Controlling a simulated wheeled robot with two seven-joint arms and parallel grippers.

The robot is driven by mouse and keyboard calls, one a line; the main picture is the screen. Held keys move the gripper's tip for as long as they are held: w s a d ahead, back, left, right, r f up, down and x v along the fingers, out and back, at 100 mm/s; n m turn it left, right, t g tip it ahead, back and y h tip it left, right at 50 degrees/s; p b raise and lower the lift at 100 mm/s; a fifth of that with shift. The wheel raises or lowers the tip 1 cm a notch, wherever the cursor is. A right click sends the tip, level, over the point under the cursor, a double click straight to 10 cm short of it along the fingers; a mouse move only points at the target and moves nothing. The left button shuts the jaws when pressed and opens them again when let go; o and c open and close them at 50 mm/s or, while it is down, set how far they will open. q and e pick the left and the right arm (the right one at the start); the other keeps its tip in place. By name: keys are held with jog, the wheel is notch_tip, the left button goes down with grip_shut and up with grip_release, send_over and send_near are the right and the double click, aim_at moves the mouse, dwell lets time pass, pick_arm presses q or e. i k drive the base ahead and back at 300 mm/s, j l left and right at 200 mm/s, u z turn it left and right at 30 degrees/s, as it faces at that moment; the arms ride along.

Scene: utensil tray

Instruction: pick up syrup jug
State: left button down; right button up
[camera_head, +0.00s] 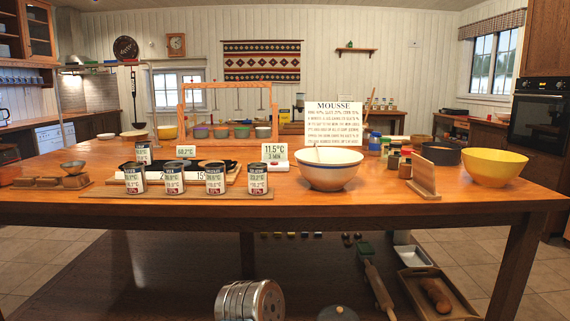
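I cannot make out a syrup jug for certain in the head view. Several labelled cans stand in a row at the front left of the wooden table (420,207), one of them this can (257,181). Small bottles and jars stand right of centre, among them a blue-topped bottle (375,143). Neither of my grippers is in view.
A white bowl (332,172) stands mid-table before a MOUSSE sign (334,122). A yellow bowl (495,167) and dark pan (441,154) are at right. A wooden rack (183,110) stands behind. A metal pot (250,301) is below.

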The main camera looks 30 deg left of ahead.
aim_at(144, 148)
jog(key=u, duration=1.9)
jog(key=i+j, duration=0.15)
jog(key=j, duration=0.15)
jog(key=i+j, duration=0.15)
jog(key=j, duration=0.2)
jog(key=i+j, duration=0.1)
jog(key=j, duration=0.2)
jog(key=i+j, duration=0.15)
jog(key=j, duration=0.2)
